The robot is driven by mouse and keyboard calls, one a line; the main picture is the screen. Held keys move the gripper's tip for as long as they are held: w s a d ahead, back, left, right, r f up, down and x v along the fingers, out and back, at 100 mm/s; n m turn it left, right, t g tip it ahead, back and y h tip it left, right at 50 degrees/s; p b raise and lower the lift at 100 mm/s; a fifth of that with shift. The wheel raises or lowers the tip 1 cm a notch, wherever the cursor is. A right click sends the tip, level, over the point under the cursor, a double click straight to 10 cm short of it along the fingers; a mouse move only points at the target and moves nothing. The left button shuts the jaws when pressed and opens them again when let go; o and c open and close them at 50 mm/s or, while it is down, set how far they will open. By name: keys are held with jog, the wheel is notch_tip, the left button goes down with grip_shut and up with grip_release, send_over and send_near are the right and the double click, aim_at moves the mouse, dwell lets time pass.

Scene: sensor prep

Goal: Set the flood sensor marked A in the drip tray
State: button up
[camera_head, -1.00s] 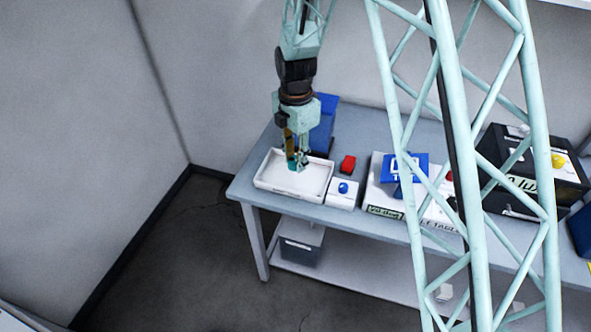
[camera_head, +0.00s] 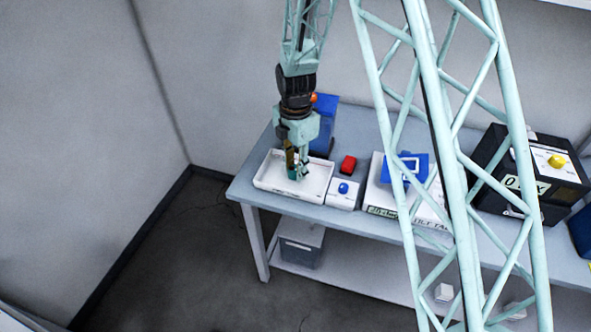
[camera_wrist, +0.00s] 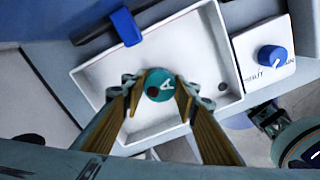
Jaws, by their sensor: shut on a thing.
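The flood sensor marked A (camera_wrist: 160,85) is a small teal disc with a white letter A in the wrist view. My gripper (camera_wrist: 153,100) is shut on it, with a finger on either side. The white drip tray (camera_wrist: 205,130) lies under the sensor; in the head view the tray (camera_head: 262,185) stands at the table's left end. My gripper (camera_head: 297,176) points down into the tray area there.
A white box with a blue knob (camera_head: 343,188) stands close to the tray's right side. A red object (camera_head: 348,164) lies behind it. A blue bin (camera_head: 325,115) stands behind the tray. A black case (camera_head: 535,175) is farther right.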

aim_at(295, 169)
jog(key=shift+f, duration=0.3)
jog(key=o, duration=0.9)
jog(key=shift+r, duration=0.15)
jog(key=shift+r+p, duration=0.4)
jog(key=shift+r, duration=5.6)
